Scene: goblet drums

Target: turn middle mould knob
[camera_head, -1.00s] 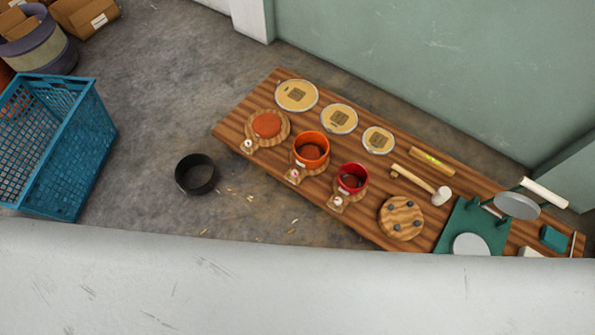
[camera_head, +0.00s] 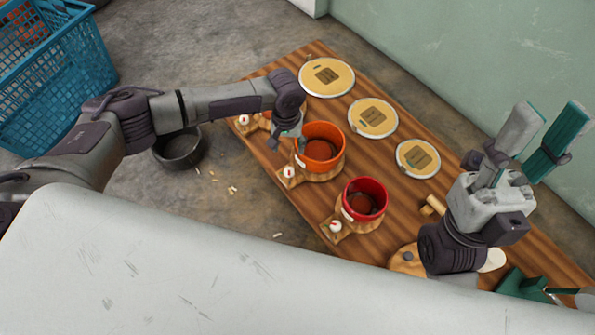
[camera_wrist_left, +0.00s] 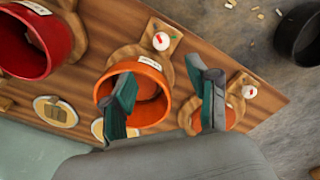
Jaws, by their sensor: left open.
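The middle mould, an orange ring (camera_head: 321,147) on a wooden base, stands on the wooden table. Its knob (camera_head: 289,172), white with a red mark, sits on a small wooden tab at its front left; the knob also shows in the left wrist view (camera_wrist_left: 161,41). My left gripper (camera_head: 287,143) is open and empty, above the left edge of the orange ring and just behind the knob. In the left wrist view its fingers (camera_wrist_left: 167,92) are spread, one over the orange ring, with the knob beyond them. My right gripper (camera_head: 552,118) is open and empty, raised at the right.
A red mould (camera_head: 365,197) with its knob (camera_head: 336,226) stands to the right. The left mould's knob (camera_head: 243,120) shows beside my left arm. Several yellow discs (camera_head: 327,77) lie along the back.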

